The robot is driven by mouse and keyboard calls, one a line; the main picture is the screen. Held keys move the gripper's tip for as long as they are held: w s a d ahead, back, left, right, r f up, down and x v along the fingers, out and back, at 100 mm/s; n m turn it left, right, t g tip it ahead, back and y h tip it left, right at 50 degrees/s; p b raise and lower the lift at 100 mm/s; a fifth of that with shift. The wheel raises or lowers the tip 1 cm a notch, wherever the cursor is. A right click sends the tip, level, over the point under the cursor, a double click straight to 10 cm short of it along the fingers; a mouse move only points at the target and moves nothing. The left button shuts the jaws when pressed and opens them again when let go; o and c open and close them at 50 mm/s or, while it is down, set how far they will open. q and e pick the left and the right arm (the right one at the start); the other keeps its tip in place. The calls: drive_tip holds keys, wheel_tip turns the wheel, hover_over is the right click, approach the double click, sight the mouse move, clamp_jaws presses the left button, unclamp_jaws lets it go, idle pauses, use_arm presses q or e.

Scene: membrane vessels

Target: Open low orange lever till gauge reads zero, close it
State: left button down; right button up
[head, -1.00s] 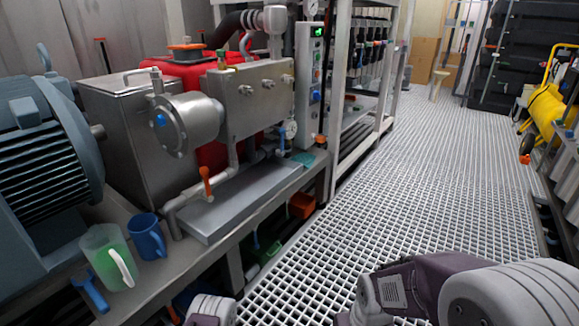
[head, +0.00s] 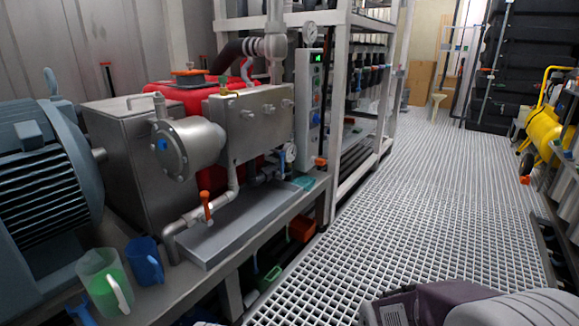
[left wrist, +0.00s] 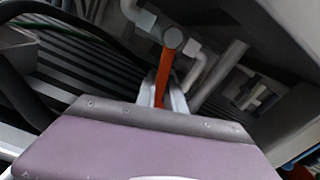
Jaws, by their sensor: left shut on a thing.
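In the left wrist view an orange lever (left wrist: 166,72) hangs from a grey pipe fitting (left wrist: 172,38). My left gripper (left wrist: 162,93) is shut on the lever's free end, with my purple wrist filling the foreground. In the head view this grip is out of sight. An upright orange lever (head: 206,204) shows there on the pipe above the bench tray, with no gripper at it. A small round gauge (head: 290,152) is on the pipework behind it, and another gauge (head: 309,32) is higher up; neither reading is legible. My right gripper is out of view.
A metal drip tray (head: 250,215), a blue jug (head: 145,260) and a clear jug with green liquid (head: 105,283) stand on the bench. Under it are an orange box (head: 302,229) and a green container (head: 265,278). The grated floor (head: 400,220) is clear.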

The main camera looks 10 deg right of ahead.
use_arm(q)
drive_tip(key=n, duration=0.1)
drive_tip(key=w+d+r+n, duration=0.1)
drive_tip(key=n, duration=0.1)
drive_tip(key=shift+w+p, duration=0.15)
drive_tip(key=shift+p, duration=0.25)
drive_tip(key=shift+w+d+n, duration=0.2)
drive_tip(key=shift+d+n, duration=0.05)
drive_tip(key=shift+n, duration=0.55)
drive_tip(key=r+n+p, duration=0.1)
drive_tip(key=n, duration=0.1)
drive_tip(key=w+d+r+n+p, duration=0.1)
drive_tip(key=n, duration=0.2)
drive_tip(key=r+n+p, duration=0.1)
drive_tip(key=n, duration=0.1)
drive_tip(key=shift+w+d+r+n+p, duration=0.2)
drive_tip(key=shift+w+r+n+p, duration=0.1)
drive_tip(key=shift+p, duration=0.1)
idle(5.4)
